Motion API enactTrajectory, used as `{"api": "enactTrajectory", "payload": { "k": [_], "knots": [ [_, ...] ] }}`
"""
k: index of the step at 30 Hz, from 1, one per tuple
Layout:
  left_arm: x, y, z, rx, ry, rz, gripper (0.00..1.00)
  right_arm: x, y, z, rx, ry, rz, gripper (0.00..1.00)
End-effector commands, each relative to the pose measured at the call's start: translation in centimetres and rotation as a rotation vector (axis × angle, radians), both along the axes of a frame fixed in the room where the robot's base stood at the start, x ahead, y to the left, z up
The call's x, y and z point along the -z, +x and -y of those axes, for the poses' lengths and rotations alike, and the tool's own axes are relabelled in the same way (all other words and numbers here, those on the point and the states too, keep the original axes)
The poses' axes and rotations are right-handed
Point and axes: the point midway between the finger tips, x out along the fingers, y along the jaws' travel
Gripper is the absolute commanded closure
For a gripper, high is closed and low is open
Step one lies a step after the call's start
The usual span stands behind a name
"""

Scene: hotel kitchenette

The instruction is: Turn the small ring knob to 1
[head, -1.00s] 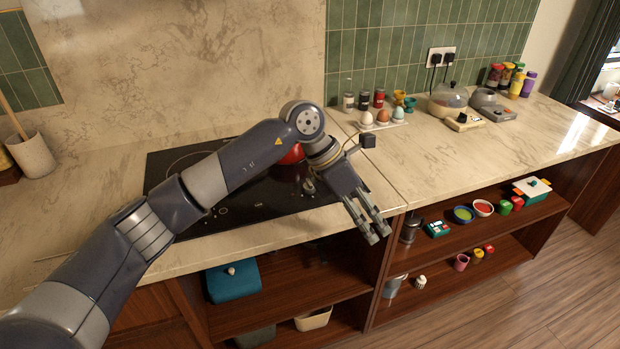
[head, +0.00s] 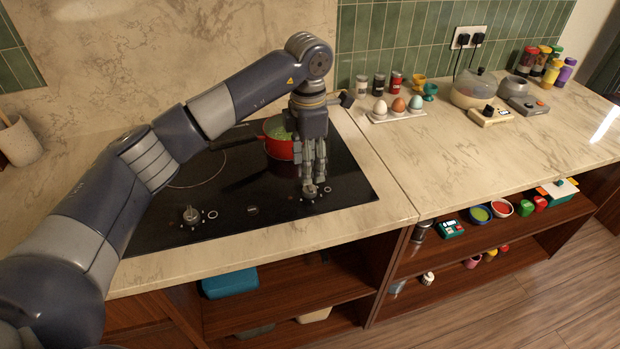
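The black cooktop (head: 235,185) has two control knobs along its front edge. The left knob (head: 191,215) is a small upright metal one with marks around it. The right knob (head: 309,191) sits at the front right, directly below my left gripper. My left gripper (head: 313,183) points straight down, with its fingertips at or just above the right knob. The fingers look close together, but I cannot tell whether they touch or grip the knob. They partly hide it, and its pointer and numbers are too small to read. My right gripper is out of view.
A red pot (head: 278,149) with green contents stands on the cooktop just behind my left gripper. An egg tray (head: 397,117) and spice jars (head: 379,84) stand on the counter to the right. The front counter strip is clear.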

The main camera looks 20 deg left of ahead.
Motion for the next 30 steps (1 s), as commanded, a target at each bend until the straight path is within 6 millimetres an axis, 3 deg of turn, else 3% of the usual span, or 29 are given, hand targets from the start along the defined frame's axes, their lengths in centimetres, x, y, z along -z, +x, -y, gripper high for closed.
{"api": "enactTrajectory", "payload": {
  "k": [3, 5, 8, 15, 23, 29, 30],
  "knots": [
    [2.3, -0.1, 0.0, 0.000, 0.000, -0.006, 0.51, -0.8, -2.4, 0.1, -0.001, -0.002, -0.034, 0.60],
    [3.4, -0.1, 0.0, 0.000, -0.001, -0.005, 0.51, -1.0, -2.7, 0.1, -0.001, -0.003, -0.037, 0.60],
    [4.9, -0.1, 0.1, 0.001, -0.001, -0.004, 0.51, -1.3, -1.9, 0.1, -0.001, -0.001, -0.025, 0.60],
    [6.7, 0.0, 0.1, 0.001, -0.002, -0.001, 0.51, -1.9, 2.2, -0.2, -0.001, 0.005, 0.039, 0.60],
    [6.8, 0.0, 0.1, 0.002, -0.002, 0.000, 0.51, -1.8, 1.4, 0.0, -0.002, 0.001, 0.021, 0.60],
    [6.8, 0.0, 0.1, 0.002, -0.001, 0.000, 0.96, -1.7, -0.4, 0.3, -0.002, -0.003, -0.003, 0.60],
    [6.8, 0.0, 0.1, 0.001, -0.001, 0.000, 0.96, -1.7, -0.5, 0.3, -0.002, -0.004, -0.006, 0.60]
  ]
}}
